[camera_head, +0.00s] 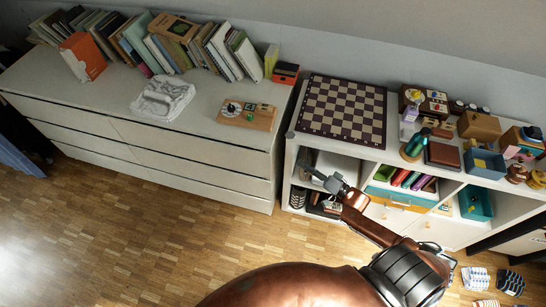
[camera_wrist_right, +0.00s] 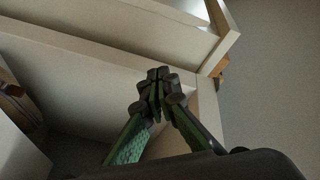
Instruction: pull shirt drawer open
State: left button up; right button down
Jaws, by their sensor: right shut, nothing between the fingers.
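A long white dresser (camera_head: 150,150) stands at the left with several wide drawer fronts (camera_head: 191,152), which look closed. I cannot tell which one is the shirt drawer, as no label or shirt shows. My right gripper (camera_head: 306,168) is shut and empty, in front of the left open bay of the white shelf unit, to the right of the dresser. In the right wrist view the shut fingertips (camera_wrist_right: 157,80) are in front of white panels (camera_wrist_right: 85,65), with nothing held. My left gripper is not in view.
The white shelf unit (camera_head: 290,150) holds a chessboard (camera_head: 342,110), boxes and coloured books. Several books, a folded white cloth (camera_head: 163,96) and a wooden board (camera_head: 246,115) lie on the dresser. The parquet floor (camera_head: 130,230) before the dresser is clear. Shoes (camera_head: 475,279) lie at the lower right.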

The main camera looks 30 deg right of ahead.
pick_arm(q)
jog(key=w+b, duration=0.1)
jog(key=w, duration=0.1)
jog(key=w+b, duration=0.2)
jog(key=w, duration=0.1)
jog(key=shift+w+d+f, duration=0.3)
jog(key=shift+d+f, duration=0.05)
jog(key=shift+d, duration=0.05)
pick_arm(e)
jog(key=w+a+r+y, duration=0.2)
jog(key=w+a+r, duration=0.3)
jog(key=w+a, duration=0.2)
jog(key=shift+w+a+r+t, duration=0.2)
jog(key=shift+w+a+t, duration=0.2)
jog(key=shift+a, duration=0.5)
